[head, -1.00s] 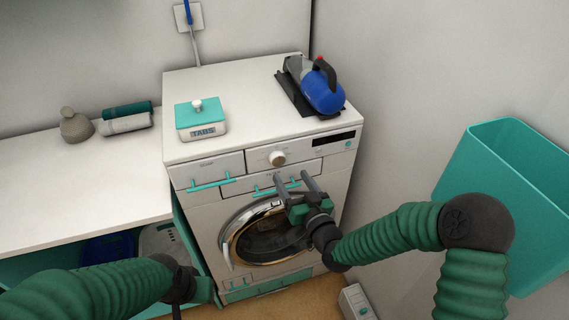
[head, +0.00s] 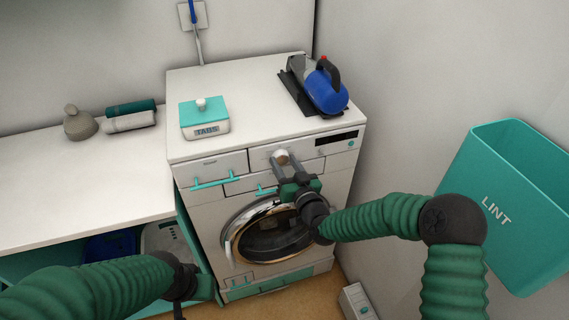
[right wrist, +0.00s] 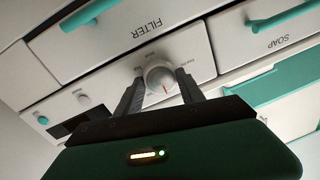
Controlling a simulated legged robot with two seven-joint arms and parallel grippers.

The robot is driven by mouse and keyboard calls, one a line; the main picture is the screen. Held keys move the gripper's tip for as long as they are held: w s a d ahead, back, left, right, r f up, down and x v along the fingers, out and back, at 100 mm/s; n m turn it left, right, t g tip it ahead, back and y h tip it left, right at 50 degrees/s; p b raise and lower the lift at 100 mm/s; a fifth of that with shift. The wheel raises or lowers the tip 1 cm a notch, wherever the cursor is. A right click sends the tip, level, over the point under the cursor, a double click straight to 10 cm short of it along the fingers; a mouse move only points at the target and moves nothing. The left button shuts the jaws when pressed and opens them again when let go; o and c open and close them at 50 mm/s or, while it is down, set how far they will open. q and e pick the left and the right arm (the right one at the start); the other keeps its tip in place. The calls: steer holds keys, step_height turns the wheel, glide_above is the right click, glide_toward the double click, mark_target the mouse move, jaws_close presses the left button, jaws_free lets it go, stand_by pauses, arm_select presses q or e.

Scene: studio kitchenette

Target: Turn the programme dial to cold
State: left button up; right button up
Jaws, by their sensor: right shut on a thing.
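The programme dial (head: 281,157) is a round pale knob on the upper front panel of the white washing machine (head: 190,222).
The drawers below and beside the dial have teal handles (head: 215,179). A teal-lidded box (head: 205,118) and a blue iron-like appliance (head: 325,91) stand on the machine. A teal LINT bin (head: 480,215) hangs at the right. A white worktop (head: 70,190) lies at the left.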

steer(key=c, duration=0.3)
steer(key=m+b, duration=0.2)
steer(key=m, duration=0.1)
steer(key=shift+f, duration=0.2)
steer(key=m+b, duration=0.2)
steer(key=m, duration=0.4)
steer(key=shift+d+t, duration=0.1)
steer(key=shift+t, duration=0.3)
steer(key=o, duration=1.3)
steer(key=shift+o, duration=0.2)
